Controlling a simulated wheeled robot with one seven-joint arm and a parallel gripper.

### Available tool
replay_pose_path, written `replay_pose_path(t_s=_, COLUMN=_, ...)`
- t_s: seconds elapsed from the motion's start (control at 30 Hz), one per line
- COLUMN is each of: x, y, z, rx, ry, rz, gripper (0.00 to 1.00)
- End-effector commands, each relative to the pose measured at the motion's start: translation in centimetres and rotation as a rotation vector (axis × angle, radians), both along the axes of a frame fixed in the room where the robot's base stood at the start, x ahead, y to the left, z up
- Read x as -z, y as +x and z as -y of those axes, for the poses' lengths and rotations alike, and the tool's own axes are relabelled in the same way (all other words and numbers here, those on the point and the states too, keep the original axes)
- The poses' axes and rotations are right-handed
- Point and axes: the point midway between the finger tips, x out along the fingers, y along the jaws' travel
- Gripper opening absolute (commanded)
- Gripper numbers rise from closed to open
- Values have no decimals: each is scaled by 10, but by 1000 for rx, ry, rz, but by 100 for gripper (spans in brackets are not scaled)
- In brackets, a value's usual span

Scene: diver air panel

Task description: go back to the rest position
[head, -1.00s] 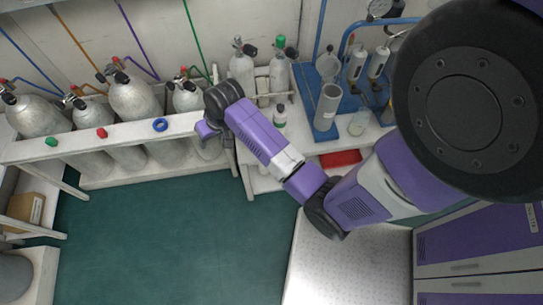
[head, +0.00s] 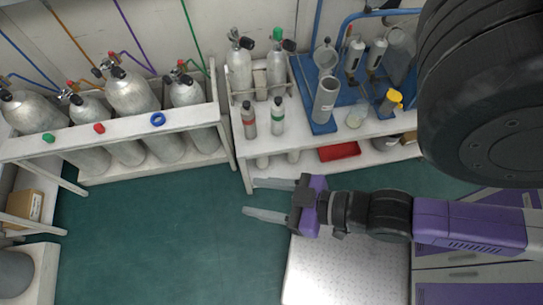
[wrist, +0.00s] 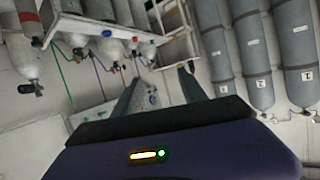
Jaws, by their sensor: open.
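My gripper (head: 262,199) is open and empty, with its two grey fingers spread and pointing left over the green floor. It hangs in front of the white bench and above the left edge of the perforated metal plate (head: 345,275). In the wrist view my gripper's fingers (wrist: 160,85) stand apart with nothing between them. My purple and black arm stretches in from the right side of the head view.
A rack (head: 190,118) holds several grey cylinders at left. The bench (head: 300,145) carries two small bottles (head: 249,119), a blue stand (head: 322,127) and a yellow-topped item (head: 391,101). A red tray (head: 339,151) lies below. The green floor (head: 150,240) is clear.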

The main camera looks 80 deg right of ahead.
Motion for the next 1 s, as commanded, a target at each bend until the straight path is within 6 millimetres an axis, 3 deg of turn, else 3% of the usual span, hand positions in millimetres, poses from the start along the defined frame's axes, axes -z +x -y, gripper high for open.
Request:
replay_pose_path(t_s=0.1, x=-32, y=-16, z=-2, rx=-56, ry=-40, rz=55, gripper=50)
replay_pose_path(t_s=0.23, x=-50, y=-21, z=-2, rx=-85, ry=-60, rz=90, gripper=50)
replay_pose_path(t_s=1.0, x=-52, y=-22, z=-3, rx=-86, ry=-61, rz=95, gripper=50)
